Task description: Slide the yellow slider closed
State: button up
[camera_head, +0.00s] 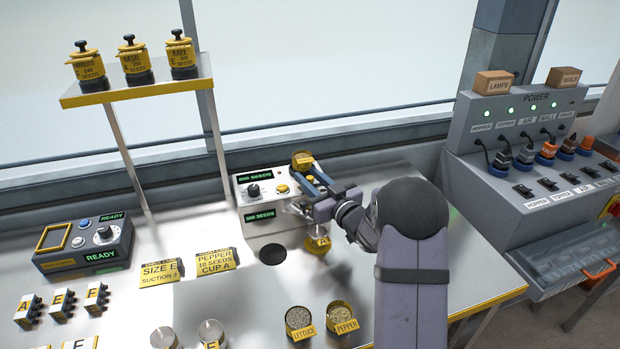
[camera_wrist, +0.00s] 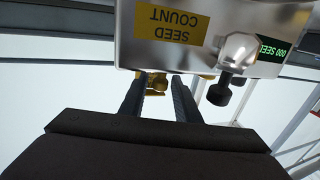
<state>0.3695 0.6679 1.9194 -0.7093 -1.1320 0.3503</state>
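The seed counter (camera_head: 268,189) stands at the back middle of the bench, with green displays, a black knob and a yellow button. In the wrist view its grey body (camera_wrist: 220,35) appears upside down, with a yellow SEED COUNT label. A small yellow part (camera_wrist: 157,82), which looks like the slider, shows between the fingertips; whether they touch it is unclear. My gripper (camera_head: 320,181) is at the counter's right side, fingers apart; it also shows in the wrist view (camera_wrist: 155,92). My arm and gripper hide part of the counter's right side.
A yellow cup (camera_head: 318,244) is under my gripper. Lettuce (camera_head: 299,322) and pepper (camera_head: 343,317) seed cups stand in front. A dark round hole (camera_head: 272,254) is in the bench. A power panel (camera_head: 520,130) stands right; a jar shelf (camera_head: 135,91) stands left.

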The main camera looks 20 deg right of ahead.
grip_shut()
jog(key=shift+d, duration=2)
jog(key=shift+o, duration=1.6)
grip_release()
jog(key=b+v, duration=0.1)
jog(key=v, duration=0.6)
jog(key=shift+s+b, duration=0.15)
jog(key=shift+b, duration=0.15)
